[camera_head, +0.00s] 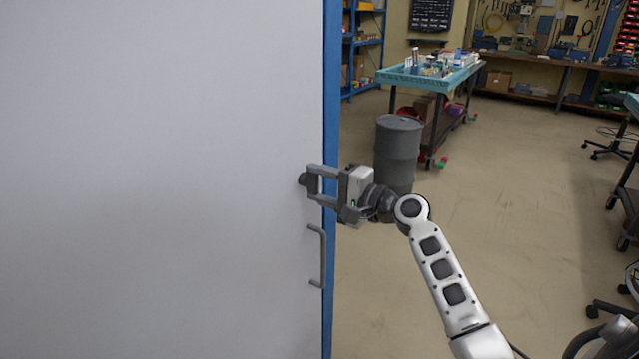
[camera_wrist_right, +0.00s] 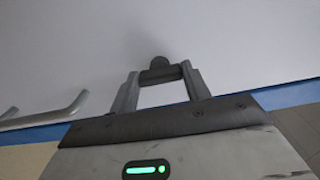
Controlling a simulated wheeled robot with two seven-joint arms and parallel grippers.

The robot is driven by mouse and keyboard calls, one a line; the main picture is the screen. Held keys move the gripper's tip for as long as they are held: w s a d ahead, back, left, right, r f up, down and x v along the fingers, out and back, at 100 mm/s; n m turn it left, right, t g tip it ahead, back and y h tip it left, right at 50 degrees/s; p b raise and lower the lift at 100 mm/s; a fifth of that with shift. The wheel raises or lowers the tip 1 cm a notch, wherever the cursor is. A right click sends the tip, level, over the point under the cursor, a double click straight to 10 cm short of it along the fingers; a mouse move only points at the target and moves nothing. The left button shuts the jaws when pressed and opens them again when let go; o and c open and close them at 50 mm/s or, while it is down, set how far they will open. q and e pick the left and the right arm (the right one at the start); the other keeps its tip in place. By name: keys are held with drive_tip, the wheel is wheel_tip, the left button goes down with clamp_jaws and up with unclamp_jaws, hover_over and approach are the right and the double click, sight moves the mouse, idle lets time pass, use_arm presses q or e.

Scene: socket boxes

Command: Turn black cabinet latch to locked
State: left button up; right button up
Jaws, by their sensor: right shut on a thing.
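The white cabinet door (camera_head: 160,180) fills the left of the head view, with a blue frame edge on its right. The small black latch (camera_head: 303,180) is on the door near that edge, above the handle. My right gripper (camera_head: 312,184) reaches in from the right and is shut on the latch. In the right wrist view, the latch (camera_wrist_right: 159,68) lies between the two fingertips (camera_wrist_right: 160,76), against the door surface. The fingers partly hide the latch in the head view. My left gripper is not in view.
A grey door handle (camera_head: 322,258) is just below the gripper; it also shows in the right wrist view (camera_wrist_right: 50,115). A grey barrel (camera_head: 398,150) stands behind my right wrist. A teal-topped workbench (camera_head: 440,76) is farther back. The floor to the right is largely clear.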

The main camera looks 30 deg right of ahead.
drive_tip(key=o, duration=1)
drive_tip(key=shift+s+d+f, duration=0.1)
drive_tip(key=shift+s+d, duration=0.1)
drive_tip(key=shift+s, duration=0.3)
use_arm(q)
drive_tip(key=b, duration=0.2)
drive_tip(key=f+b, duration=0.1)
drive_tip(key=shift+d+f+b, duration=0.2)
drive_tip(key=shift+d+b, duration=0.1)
drive_tip(key=shift+b, duration=0.05)
use_arm(e)
drive_tip(key=v, duration=1.5)
